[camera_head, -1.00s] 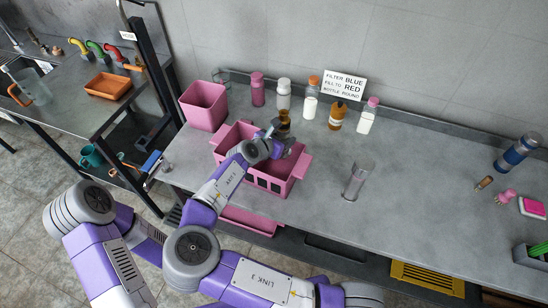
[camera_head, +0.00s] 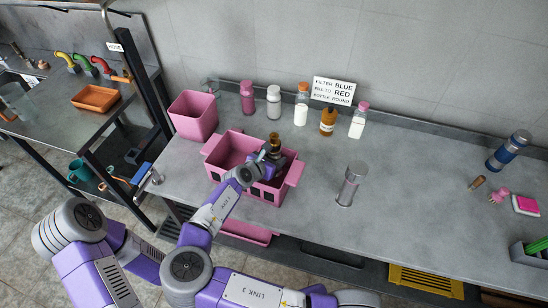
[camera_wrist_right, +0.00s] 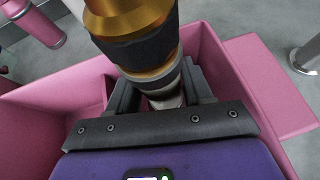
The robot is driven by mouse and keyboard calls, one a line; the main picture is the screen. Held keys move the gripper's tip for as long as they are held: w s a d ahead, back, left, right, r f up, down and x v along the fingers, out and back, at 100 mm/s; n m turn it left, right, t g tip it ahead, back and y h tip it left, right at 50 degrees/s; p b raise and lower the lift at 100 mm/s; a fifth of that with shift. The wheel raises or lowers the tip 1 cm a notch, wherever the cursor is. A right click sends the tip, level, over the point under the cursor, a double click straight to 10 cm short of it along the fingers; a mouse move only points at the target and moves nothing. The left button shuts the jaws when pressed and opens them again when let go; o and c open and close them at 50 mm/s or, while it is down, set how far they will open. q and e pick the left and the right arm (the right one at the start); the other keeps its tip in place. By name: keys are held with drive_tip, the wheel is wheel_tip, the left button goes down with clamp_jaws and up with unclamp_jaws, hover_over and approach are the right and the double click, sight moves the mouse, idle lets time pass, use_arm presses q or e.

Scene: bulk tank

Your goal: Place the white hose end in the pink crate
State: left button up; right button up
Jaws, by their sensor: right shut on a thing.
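The pink crate (camera_head: 222,183) stands on the steel bench, open at the top. My right gripper (camera_head: 270,163) is inside its outline, over the right part. It is shut on a fitting (camera_head: 274,141) with gold and black bands, which I take to be the white hose end. In the right wrist view the fitting (camera_wrist_right: 138,35) stands up out of my right gripper (camera_wrist_right: 163,98), a pale part between the fingers. The pink crate's walls (camera_wrist_right: 247,84) surround the gripper there. The crate floor below is largely hidden. My left gripper is out of view.
A taller pink bin (camera_head: 193,118) stands behind the crate to the left. Several bottles line the wall, including an amber one (camera_head: 328,122). A clear cylinder (camera_head: 352,184) stands right of the crate. The bench between it and the blue bottle (camera_head: 508,150) is mostly clear.

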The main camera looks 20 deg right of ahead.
drive_tip(key=shift+f, duration=0.25)
drive_tip(key=o, duration=1.2)
